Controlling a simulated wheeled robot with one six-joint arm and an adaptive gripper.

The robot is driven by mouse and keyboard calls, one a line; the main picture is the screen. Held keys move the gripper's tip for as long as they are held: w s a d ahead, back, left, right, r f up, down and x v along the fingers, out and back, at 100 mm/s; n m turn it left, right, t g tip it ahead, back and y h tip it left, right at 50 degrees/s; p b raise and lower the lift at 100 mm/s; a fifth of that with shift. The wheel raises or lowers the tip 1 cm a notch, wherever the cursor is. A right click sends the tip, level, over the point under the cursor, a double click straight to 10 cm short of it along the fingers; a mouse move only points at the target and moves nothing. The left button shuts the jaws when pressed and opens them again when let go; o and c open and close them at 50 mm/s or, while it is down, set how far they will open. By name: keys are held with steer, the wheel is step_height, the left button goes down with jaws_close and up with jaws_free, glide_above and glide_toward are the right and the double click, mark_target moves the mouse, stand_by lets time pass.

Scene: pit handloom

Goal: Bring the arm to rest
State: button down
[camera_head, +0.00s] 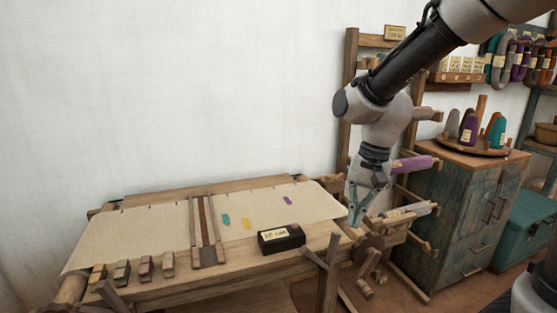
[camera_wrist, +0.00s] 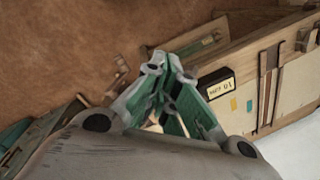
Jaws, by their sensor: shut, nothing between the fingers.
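My gripper (camera_head: 357,216) hangs pointing down beside the right end of the loom in the head view. Its green fingers are shut and hold nothing. My arm reaches down from the upper right of the head view, bent at the wrist. From these views I cannot tell whether the fingers touch the loom's edge.
The loom's cream cloth (camera_head: 150,229) carries small coloured tags. A black labelled box (camera_head: 281,239) sits on its front beam.

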steer(key=s+d+r+n+t+h, duration=0.1)
steer(key=s+d+r+n+t, duration=0.1)
steer(key=s+d+r, duration=0.2)
steer(key=s+d+r+n+t, duration=0.2)
steer(key=s+d+r, duration=0.3)
steer(key=s+d, duration=0.4)
steer(key=d, duration=0.4)
steer(key=shift+s+d+r+n+t+h, duration=0.15)
steer(key=shift+s+d+n+t+h, duration=0.15)
steer(key=shift+s+d+h, duration=0.1)
